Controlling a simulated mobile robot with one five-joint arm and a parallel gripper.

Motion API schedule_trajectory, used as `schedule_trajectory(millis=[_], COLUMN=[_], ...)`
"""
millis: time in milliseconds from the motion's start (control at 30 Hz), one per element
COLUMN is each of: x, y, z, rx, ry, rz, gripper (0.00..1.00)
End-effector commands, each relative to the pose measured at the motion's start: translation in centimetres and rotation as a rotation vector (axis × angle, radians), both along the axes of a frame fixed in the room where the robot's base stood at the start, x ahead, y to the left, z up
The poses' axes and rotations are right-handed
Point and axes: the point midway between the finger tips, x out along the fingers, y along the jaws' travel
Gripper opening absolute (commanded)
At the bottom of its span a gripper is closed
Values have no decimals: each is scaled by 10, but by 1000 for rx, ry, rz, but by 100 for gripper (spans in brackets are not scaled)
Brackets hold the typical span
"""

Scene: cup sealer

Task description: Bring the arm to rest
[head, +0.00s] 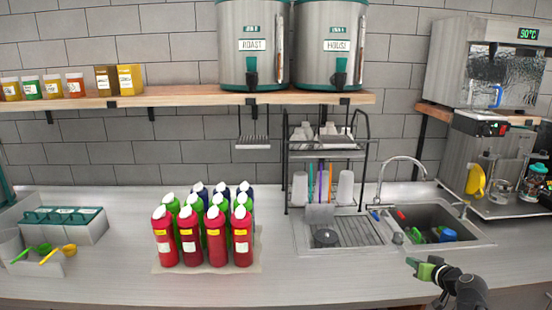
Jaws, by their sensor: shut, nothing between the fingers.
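My gripper (412,262) shows at the lower right, with green fingers at the end of my dark arm. It is shut and empty. The lower part of my arm is cut off by the bottom of the picture. A cup sealer (468,125), with a black and red top part, appears to stand at the right.
Several red, green and dark bottles (215,237) stand on a mat. The sink (440,212) holds colored items, with a faucet (402,160) behind. A drying rack (325,150) stands left of it. Two dispensers (253,75) sit on the shelf. The counter's front strip (330,275) is clear.

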Motion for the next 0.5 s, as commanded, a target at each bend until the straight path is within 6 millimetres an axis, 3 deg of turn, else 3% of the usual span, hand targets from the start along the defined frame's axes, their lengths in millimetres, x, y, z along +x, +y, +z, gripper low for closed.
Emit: schedule_trajectory(millis=[267,367,500], x=[27,33,28], y=[87,132,213], z=[-3,-10,-32], rx=[-16,-48,-96], ry=[10,38,129], rz=[129,205,346], gripper=[0,0,0])
